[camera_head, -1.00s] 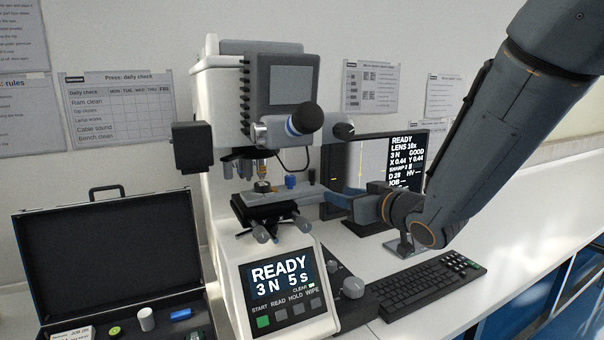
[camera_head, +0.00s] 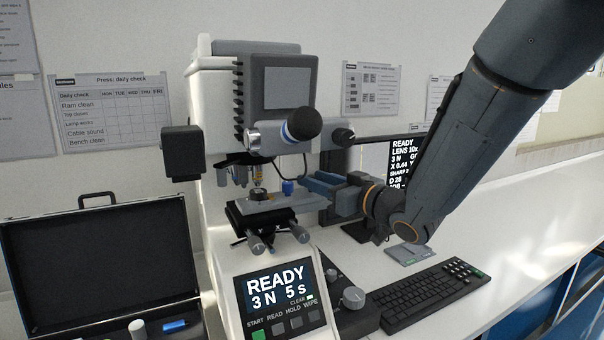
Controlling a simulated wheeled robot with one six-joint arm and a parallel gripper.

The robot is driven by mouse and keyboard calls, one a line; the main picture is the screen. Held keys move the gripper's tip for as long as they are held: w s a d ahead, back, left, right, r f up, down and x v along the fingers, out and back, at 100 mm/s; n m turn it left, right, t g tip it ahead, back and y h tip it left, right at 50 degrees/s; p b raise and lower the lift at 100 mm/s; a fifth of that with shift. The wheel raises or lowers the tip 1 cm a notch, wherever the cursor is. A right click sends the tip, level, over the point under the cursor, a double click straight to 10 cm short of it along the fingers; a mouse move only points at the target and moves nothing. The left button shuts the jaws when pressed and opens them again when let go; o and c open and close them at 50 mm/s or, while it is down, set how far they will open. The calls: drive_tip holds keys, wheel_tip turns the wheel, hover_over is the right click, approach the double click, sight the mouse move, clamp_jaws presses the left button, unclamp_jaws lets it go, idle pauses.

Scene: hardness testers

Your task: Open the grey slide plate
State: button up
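The grey slide plate (camera_head: 270,204) lies on the dark stage (camera_head: 238,217) of the white hardness tester, under the turret. A small blue knob (camera_head: 288,188) stands up on the plate, and a dark round piece (camera_head: 259,193) sits to its left. My gripper (camera_head: 308,184) reaches in from the right, low over the plate's right part. Its blue-grey fingertips are close to the right of the knob. I cannot tell whether they touch it or how wide the fingers are apart.
The eyepiece (camera_head: 303,123) and tester head overhang the stage. Two stage knobs (camera_head: 300,233) stick out at the front. A monitor (camera_head: 400,160) stands behind my arm. A keyboard (camera_head: 425,295) lies at right, an open black case (camera_head: 95,260) at left.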

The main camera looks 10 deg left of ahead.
sight(303, 189)
drive_tip(key=x, duration=0.2)
drive_tip(key=p+x, duration=0.1)
drive_tip(key=x, duration=0.1)
drive_tip(key=shift+s+a, duration=0.15)
drive_tip(key=shift+a, duration=0.2)
drive_tip(key=shift+w+a, duration=0.5)
drive_tip(key=shift+w, duration=0.05)
clamp_jaws()
